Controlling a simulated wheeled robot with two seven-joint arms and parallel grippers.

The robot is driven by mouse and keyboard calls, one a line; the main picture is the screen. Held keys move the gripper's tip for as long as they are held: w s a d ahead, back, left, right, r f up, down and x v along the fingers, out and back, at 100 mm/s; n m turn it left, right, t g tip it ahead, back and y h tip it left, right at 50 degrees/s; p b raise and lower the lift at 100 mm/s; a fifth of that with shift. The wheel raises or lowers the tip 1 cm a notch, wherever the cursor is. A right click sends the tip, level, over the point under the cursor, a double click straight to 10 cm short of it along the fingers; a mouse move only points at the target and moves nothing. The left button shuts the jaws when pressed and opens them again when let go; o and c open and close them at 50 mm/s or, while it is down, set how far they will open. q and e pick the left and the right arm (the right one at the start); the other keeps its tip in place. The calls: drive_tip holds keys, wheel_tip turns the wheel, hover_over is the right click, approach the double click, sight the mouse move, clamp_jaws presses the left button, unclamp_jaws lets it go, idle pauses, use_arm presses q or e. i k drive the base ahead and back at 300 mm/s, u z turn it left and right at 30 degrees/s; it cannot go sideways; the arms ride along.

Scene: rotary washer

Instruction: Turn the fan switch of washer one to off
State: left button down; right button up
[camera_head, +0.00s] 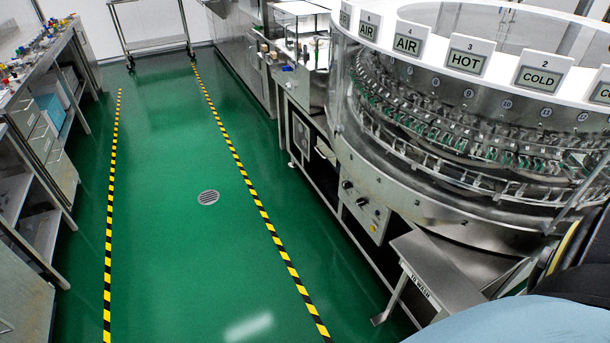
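The rotary washer (400,160) is a large round steel machine at the right, with labelled signs along its white top rim. A small control panel (364,211) with dark knobs (361,202) sits on its lower front. The knobs are too small for me to read their labels or positions, and I cannot tell which one is the fan switch. Neither of my grippers is in view.
A steel shelf (435,272) juts out below the washer at the lower right. Green floor with striped tape (236,158) and a drain (208,197) is clear in the middle. A cluttered bench (35,75) lines the left and a cart (150,35) stands at the back.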

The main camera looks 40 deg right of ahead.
sight(360, 202)
drive_tip(key=u, duration=0.1)
drive_tip(key=i, duration=2)
drive_tip(key=z, duration=0.95)
drive_tip(key=i, duration=1.25)
drive_tip(key=z, duration=1.75)
drive_tip(key=i, duration=0.5)
drive_tip(key=z, duration=0.25)
